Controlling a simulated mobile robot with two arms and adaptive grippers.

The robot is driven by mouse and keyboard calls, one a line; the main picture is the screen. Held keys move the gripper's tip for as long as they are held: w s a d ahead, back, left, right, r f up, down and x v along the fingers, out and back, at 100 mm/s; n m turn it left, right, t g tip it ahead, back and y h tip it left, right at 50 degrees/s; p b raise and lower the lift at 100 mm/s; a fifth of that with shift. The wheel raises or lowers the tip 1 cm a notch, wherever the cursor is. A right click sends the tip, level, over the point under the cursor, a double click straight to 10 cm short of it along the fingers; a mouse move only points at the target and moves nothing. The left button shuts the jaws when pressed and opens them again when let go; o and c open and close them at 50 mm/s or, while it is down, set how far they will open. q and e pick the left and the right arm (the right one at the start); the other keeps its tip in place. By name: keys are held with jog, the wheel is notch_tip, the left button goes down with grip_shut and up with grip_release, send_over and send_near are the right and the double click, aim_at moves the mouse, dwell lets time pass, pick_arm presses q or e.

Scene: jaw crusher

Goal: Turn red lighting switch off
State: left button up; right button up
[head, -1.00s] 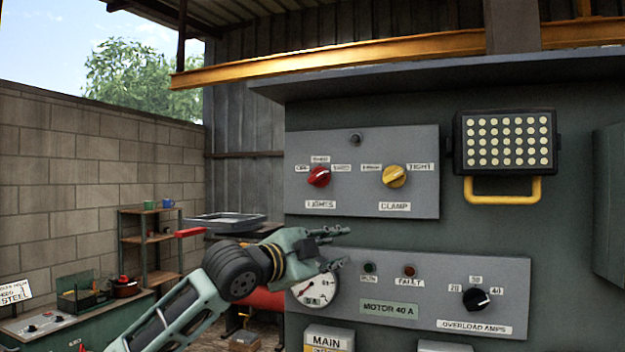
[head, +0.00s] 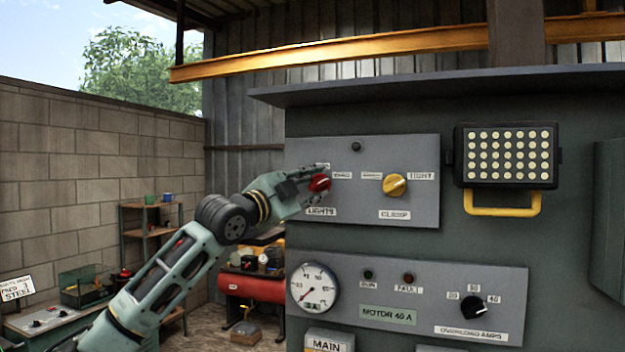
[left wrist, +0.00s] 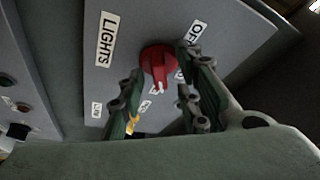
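The red lights switch (head: 319,183) is a round knob on the upper grey panel (head: 362,215), above the LIGHTS label. It also shows in the left wrist view (left wrist: 158,60), where its white mark points down the picture, away from the OFF label (left wrist: 197,31) and nearest the label below. My left gripper (head: 316,184) is at the knob. In the left wrist view (left wrist: 163,74) its two fingers are apart, one on each side of the knob. I cannot tell whether they touch it. My right gripper is in neither view.
A yellow clamp knob (head: 395,185) sits right of the red one on the same panel. A lamp (head: 507,156) with a yellow handle is mounted farther right. Below is a panel with a gauge (head: 314,287) and a black overload knob (head: 473,307).

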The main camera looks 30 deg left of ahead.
pick_arm(q)
grip_shut()
dwell(0.3)
jog(key=shift+w+f, duration=0.1)
